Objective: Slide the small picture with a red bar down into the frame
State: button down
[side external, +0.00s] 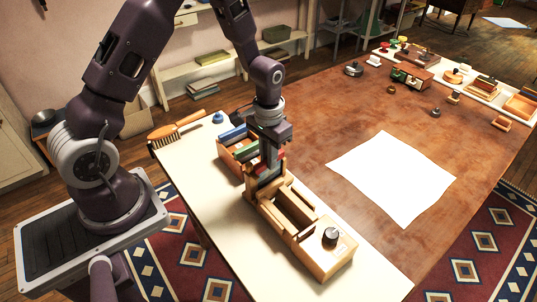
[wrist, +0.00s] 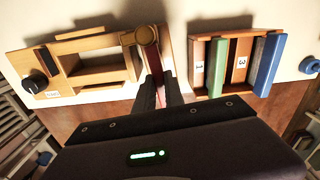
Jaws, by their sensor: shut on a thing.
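My gripper (side external: 270,167) points down and is shut on the small picture with a red bar, at the near end of the wooden frame unit (side external: 318,262). In the wrist view my gripper's fingers (wrist: 159,92) stand close together with a thin reddish strip of the picture (wrist: 154,62) between them. The picture is mostly hidden by the fingers and the wood. It is upright beside the end of the frame unit (wrist: 100,42), next to a round brass-coloured knob (wrist: 146,35). I cannot tell how deep the picture sits in the frame.
A wooden rack (side external: 226,155) beside my gripper holds a green piece (wrist: 216,68) and a blue piece (wrist: 268,65) in numbered slots. A brush (side external: 178,130) lies behind. White paper (side external: 393,178) lies on the brown surface.

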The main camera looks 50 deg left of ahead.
jog(key=shift+f, duration=0.2)
jog(key=shift+f, duration=0.2)
dwell(0.3)
jog(key=c, duration=1.3)
grip_release()
jog(key=shift+c, duration=0.2)
